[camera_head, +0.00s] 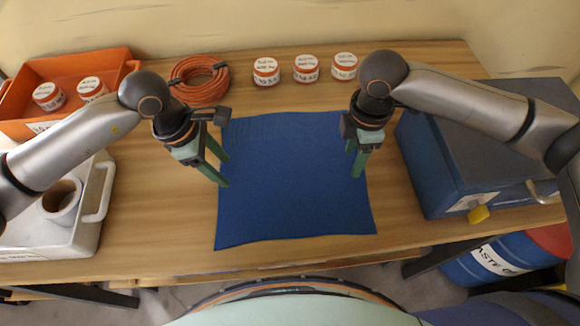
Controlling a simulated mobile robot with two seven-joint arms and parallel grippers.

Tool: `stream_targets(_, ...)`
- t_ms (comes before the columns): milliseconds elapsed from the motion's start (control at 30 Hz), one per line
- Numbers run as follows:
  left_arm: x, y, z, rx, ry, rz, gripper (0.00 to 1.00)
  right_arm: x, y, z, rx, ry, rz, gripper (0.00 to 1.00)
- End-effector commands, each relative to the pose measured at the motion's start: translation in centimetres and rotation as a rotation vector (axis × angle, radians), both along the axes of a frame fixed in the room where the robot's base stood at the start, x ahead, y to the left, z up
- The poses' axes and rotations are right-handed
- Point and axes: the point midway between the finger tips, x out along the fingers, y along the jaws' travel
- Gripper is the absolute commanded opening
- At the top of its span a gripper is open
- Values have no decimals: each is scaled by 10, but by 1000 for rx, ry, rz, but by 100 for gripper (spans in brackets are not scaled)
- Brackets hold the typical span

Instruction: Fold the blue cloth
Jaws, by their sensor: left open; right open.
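The blue cloth (292,190) lies flat and spread out in the middle of the wooden table, with no fold showing. Its near edge lies close to the table's front edge. My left gripper (225,172) is open and empty at the cloth's left edge, its green fingers pointing down. My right gripper (356,164) is open and empty over the cloth near its right edge. I cannot tell whether the fingertips touch the cloth. The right gripper and arm hide the cloth's far right corner.
An orange bin (125,62) with white jars stands at the back left, beside a coiled orange cable (200,80). Three jars (306,68) stand behind the cloth. A white container (85,225) is at the left, a blue toolbox (435,165) at the right.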

Motion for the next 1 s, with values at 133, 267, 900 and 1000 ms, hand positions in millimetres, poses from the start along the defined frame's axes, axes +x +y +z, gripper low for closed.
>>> stream_targets(133,0,0,-6,0,0,0,57,0,0,-5,1,1,1,57)
stream_targets(267,0,0,-6,0,0,-1,57,0,0,-6,1,0,1,57)
stream_targets(900,0,0,-10,0,1,-1,57,0,0,-9,0,0,1,57)
stream_targets(1000,0,0,-10,0,1,0,51,0,0,-9,0,0,1,51)
